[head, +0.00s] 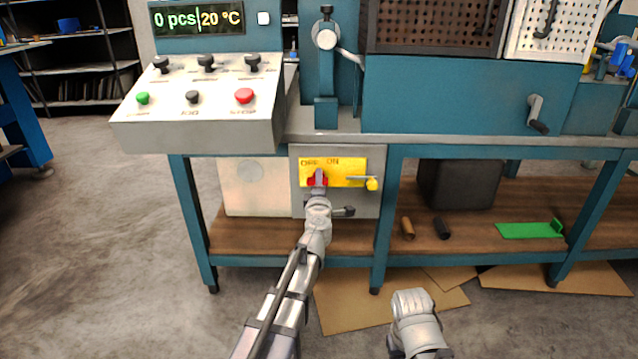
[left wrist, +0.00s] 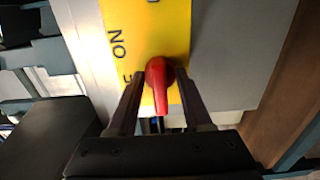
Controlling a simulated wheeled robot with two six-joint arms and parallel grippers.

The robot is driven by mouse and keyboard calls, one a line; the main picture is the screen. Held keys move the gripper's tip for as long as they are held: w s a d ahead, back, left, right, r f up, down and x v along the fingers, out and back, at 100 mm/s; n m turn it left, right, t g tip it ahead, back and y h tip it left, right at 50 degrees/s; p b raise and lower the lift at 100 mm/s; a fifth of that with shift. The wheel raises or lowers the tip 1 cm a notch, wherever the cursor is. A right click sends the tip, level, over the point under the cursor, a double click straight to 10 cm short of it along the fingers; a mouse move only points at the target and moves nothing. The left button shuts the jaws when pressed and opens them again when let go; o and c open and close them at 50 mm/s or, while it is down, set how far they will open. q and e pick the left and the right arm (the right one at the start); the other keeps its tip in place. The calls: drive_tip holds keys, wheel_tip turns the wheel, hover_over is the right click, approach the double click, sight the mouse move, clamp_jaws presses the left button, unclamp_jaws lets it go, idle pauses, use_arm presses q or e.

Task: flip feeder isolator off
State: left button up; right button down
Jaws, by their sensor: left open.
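The feeder isolator is a grey box (head: 366,206) under the bench with a yellow plate (head: 346,166) marked OFF and ON. Its red handle (head: 311,182) sits at the plate's left part and is partly hidden by my left gripper (head: 318,180). In the left wrist view the red handle (left wrist: 160,82) lies between the two open fingers of my left gripper (left wrist: 160,75), with its narrow end towards the palm. I cannot tell whether either finger touches it, or which mark it points to. My right gripper (head: 412,302) hangs low in front of the bench; its jaw state is unclear.
A yellow-tipped lever (head: 371,184) sticks out on the plate's right. A sloped control box (head: 200,110) with buttons overhangs at upper left. A bench leg (head: 386,220) stands just right of the isolator. Cardboard (head: 345,305) lies on the floor.

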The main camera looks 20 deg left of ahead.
use_arm(q)
drive_tip(key=v, duration=0.7)
drive_tip(key=shift+s, duration=0.4)
drive_tip(key=shift+d, duration=0.15)
